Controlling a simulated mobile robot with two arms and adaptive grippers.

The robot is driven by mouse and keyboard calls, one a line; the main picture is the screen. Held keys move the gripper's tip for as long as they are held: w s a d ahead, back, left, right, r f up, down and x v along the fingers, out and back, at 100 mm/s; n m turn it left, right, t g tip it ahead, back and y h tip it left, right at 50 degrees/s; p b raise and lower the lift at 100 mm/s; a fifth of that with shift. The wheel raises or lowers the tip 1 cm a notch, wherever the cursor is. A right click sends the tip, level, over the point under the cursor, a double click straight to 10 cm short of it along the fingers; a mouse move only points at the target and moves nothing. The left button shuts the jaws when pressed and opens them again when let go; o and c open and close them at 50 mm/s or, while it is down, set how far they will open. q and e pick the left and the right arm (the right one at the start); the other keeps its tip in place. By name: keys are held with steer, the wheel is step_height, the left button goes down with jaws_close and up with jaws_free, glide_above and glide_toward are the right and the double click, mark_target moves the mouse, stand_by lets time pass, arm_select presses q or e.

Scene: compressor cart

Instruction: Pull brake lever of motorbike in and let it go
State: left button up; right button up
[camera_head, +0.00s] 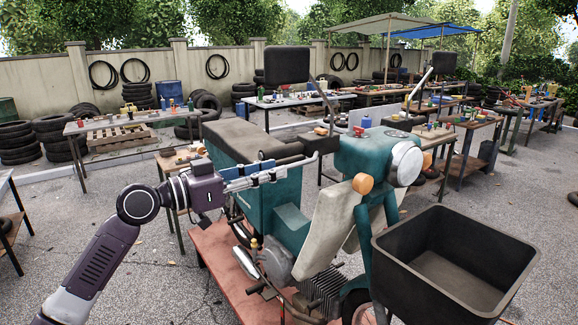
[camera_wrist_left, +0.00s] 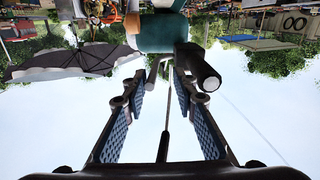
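The teal motorbike (camera_head: 292,222) stands in front of me, with its handlebar turned towards my left side. Its black handle grip (camera_head: 284,151) and a thin grey brake lever (camera_head: 307,161) are on the near side of the bar. My left gripper (camera_head: 282,174) is at this lever, just below the grip. In the left wrist view, the gripper (camera_wrist_left: 160,84) has its two blue-padded fingers apart, and the black grip (camera_wrist_left: 205,76) lies by the right finger's tip. Whether a finger touches the lever is hard to tell. My right gripper is out of view.
A black mirror (camera_head: 287,65) rises on a stem above the handlebar. A large black bin (camera_head: 455,262) stands at the front right. The bike is on a reddish platform (camera_head: 222,262). Work tables with tools (camera_head: 130,119) stand behind, with tyres along the wall.

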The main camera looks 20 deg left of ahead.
arm_select(q)
steer(key=shift+v, duration=2.4)
